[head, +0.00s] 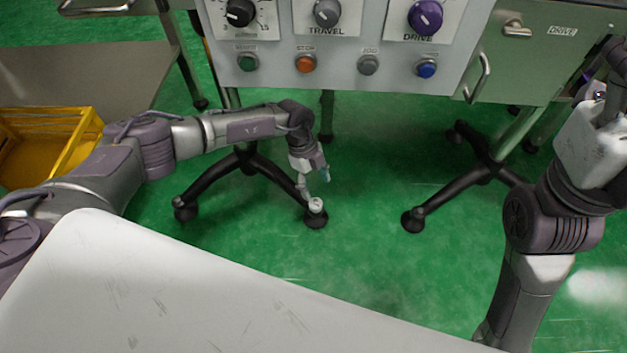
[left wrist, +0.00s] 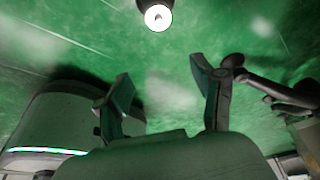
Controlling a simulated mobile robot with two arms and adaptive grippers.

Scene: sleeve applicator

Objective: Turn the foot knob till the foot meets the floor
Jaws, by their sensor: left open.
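A pale round foot knob (head: 316,205) sits on top of a black foot at the end of a stand leg, low in the middle of the head view. In the left wrist view a white round knob (left wrist: 158,17) on a dark foot shows at the top edge, beyond the fingers. My left gripper (head: 314,182) points down just above the knob in the head view. Its two fingers stand apart with only floor between them in the left wrist view (left wrist: 160,75). The gap between foot and floor cannot be made out. My right gripper is partly cut off at the right edge, its fingers unclear.
The grey control panel (head: 345,75) with dials and buttons hangs above my left forearm. Black stand legs (head: 465,175) spread over the green floor. A yellow crate (head: 75,150) is at the left. A white surface (head: 190,290) fills the front. Open floor lies right of the knob.

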